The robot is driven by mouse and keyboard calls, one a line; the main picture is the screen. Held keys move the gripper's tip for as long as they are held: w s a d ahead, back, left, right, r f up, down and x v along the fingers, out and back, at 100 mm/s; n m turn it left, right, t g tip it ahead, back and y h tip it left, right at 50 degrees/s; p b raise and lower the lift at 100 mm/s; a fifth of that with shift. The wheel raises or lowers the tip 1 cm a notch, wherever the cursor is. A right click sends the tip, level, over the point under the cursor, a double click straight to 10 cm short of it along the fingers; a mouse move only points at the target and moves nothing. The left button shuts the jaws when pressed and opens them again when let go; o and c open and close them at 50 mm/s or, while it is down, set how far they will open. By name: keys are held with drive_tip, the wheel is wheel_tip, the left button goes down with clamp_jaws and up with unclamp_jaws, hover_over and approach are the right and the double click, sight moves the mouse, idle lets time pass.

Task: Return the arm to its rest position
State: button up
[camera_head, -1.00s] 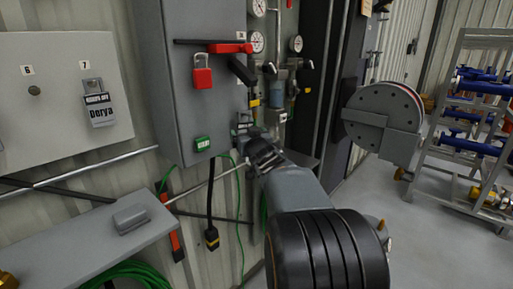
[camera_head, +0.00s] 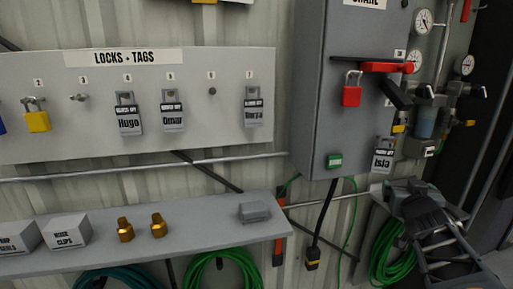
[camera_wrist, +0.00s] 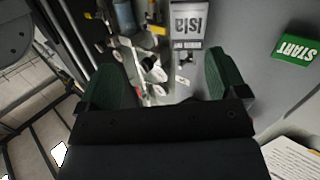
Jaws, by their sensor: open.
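My arm (camera_head: 440,235) reaches in from the lower right in the head view. My gripper (camera_head: 400,190) is at its upper end, just below a tag marked Isla (camera_head: 383,160). In the wrist view my gripper (camera_wrist: 163,85) shows two green-padded fingers spread wide apart, with nothing held between them. The Isla tag (camera_wrist: 188,25) shows upside down beyond the fingertips, apart from them. A rest position is not marked in the views.
A grey cabinet (camera_head: 315,105) with a red padlock (camera_head: 351,92) on its red handle (camera_head: 385,67) stands left of my arm. Gauges and valves are behind it at right. A shelf (camera_head: 190,232) and a LOCKS + TAGS board (camera_head: 220,85) are at left. Green hose (camera_head: 385,255) hangs beside my arm.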

drive_tip(key=s+a+f+g+y, duration=0.1)
drive_tip(key=s+a+f+g, duration=0.1)
drive_tip(key=s+f+g, duration=0.3)
drive_tip(key=s+a+f+g, duration=0.1)
drive_tip(key=a+f+g, duration=0.1)
drive_tip(key=f, duration=0.4)
drive_tip(key=s+a+f+n+g+y, duration=0.1)
drive_tip(key=s+a+f+n+y, duration=0.1)
drive_tip(key=a, duration=0.8)
drive_tip(key=s+a+f+n+g+y, duration=0.2)
drive_tip(key=s+a+f+y, duration=0.2)
drive_tip(key=a, duration=0.6)
drive_tip(key=shift+s+f+g+y, duration=0.15)
drive_tip(key=shift+s+g+y, duration=0.2)
drive_tip(key=shift+s, duration=0.2)
drive_tip(key=shift+c, duration=0.4)
